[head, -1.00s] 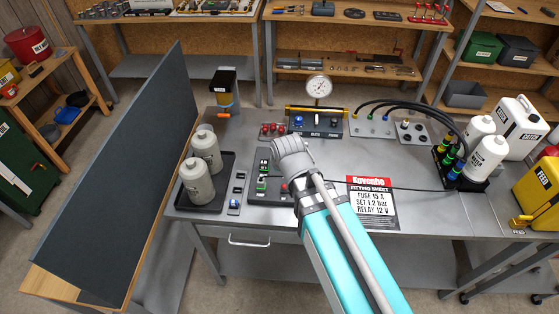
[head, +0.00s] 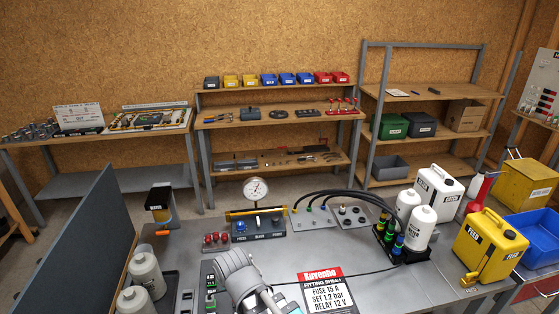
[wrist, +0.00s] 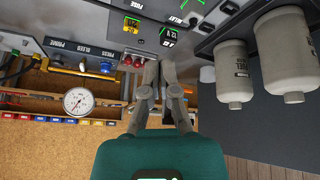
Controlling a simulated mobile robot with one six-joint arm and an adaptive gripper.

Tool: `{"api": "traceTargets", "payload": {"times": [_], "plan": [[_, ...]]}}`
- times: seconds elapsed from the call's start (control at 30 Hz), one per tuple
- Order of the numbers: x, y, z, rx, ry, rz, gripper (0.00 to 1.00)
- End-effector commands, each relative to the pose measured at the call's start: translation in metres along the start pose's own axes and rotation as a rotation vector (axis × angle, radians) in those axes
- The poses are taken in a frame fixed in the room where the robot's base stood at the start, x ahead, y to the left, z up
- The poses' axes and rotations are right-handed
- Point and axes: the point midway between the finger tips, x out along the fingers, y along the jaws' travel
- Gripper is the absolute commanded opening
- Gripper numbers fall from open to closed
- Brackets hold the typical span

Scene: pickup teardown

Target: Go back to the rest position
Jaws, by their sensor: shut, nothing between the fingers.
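My gripper (wrist: 158,66) shows in the wrist view with its two grey fingers drawn together and nothing held between them. It is over the bench near the row of red parts, apart from anything I can make out. In the head view the grey joint of my arm reaches over the front of the metal bench (head: 420,285); the fingers cannot be made out there.
White bottles (head: 145,268) stand left, by a dark upright panel (head: 85,245). A pressure gauge (head: 255,190) stands behind my arm. A fitting sheet (head: 325,290) lies right of it. Hoses (head: 345,195), white bottles and a yellow can (head: 490,248) fill the right side.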

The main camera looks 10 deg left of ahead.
Motion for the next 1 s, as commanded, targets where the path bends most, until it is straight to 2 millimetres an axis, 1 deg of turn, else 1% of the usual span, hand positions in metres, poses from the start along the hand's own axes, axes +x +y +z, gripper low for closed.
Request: {"api": "traceTargets", "payload": {"times": [0.13, 0.27, 0.37, 0.57, 0.7, 0.87, 1.0], "plan": [[0.001, 0.010, 0.004, 0.017, -0.012, 0.006, 0.00], [0.004, 0.028, 0.012, 0.050, -0.035, 0.018, 0.00], [0.005, 0.049, 0.022, 0.088, -0.063, 0.031, 0.00], [0.007, 0.099, 0.049, 0.185, -0.132, 0.059, 0.00], [0.007, 0.132, 0.071, 0.255, -0.181, 0.076, 0.00], [0.005, 0.167, 0.097, 0.336, -0.235, 0.091, 0.00], [0.001, 0.196, 0.122, 0.409, -0.283, 0.101, 0.00]]}}
